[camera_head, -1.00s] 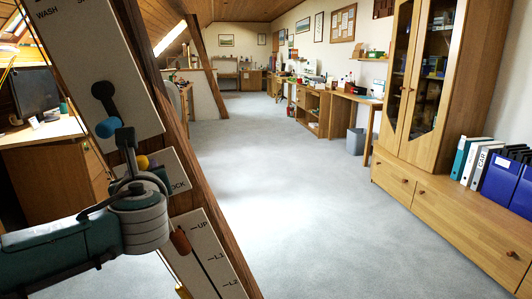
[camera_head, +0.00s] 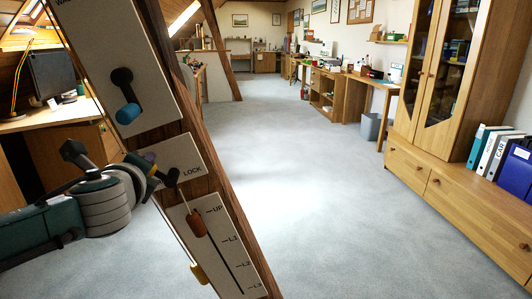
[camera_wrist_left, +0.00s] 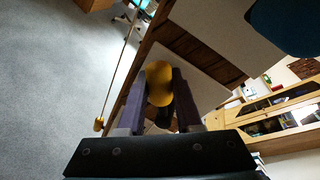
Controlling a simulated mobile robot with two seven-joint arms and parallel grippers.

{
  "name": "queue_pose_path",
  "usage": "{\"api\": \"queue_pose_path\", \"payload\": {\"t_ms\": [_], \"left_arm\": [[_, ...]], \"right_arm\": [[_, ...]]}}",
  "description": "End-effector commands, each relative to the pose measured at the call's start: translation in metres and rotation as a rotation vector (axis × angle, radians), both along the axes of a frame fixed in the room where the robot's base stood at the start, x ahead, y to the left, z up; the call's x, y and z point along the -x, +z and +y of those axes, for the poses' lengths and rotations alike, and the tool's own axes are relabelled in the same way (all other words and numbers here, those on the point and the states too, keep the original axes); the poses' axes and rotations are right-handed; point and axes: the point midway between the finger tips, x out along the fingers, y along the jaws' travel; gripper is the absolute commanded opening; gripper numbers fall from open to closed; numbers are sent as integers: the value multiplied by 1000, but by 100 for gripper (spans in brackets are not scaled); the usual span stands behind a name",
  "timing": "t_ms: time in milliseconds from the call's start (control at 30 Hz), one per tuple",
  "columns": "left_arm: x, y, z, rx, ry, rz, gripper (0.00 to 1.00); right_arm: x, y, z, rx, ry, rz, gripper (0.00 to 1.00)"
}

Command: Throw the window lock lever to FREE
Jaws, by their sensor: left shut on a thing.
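The lock plate (camera_head: 188,155), a pale panel marked LOCK, is fixed to the slanted timber brace in the head view. The lever's yellow knob (camera_wrist_left: 160,84) sits between the two fingers in the left wrist view. My left gripper (camera_head: 152,177) reaches in from the left and is shut on this knob, close in front of the plate. It hides part of the lever and plate, including any other lettering. My right gripper is not in view.
Above is a panel with a blue-handled lever (camera_head: 128,112). Below is a scale panel (camera_head: 238,250) marked UP, L1, L2, L3 with a brown slider (camera_head: 198,224). A cord with a yellow weight (camera_head: 198,273) hangs near it. Open carpet (camera_head: 310,190) lies to the right.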

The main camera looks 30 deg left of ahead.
Motion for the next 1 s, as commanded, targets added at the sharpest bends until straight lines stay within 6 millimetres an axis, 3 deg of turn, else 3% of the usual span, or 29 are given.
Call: {"api": "queue_pose_path", "payload": {"t_ms": [567, 600, 700, 1000], "left_arm": [[1, -2, 1, 30, 2, -24, 0], [1, -2, 1, 30, 2, -24, 36], [1, -2, 1, 29, 2, -23, 46], [3, -1, -1, 27, 0, -21, 46]], "right_arm": [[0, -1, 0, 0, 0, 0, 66], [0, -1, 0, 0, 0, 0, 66], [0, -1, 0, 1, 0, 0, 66], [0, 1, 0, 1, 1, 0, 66]]}}
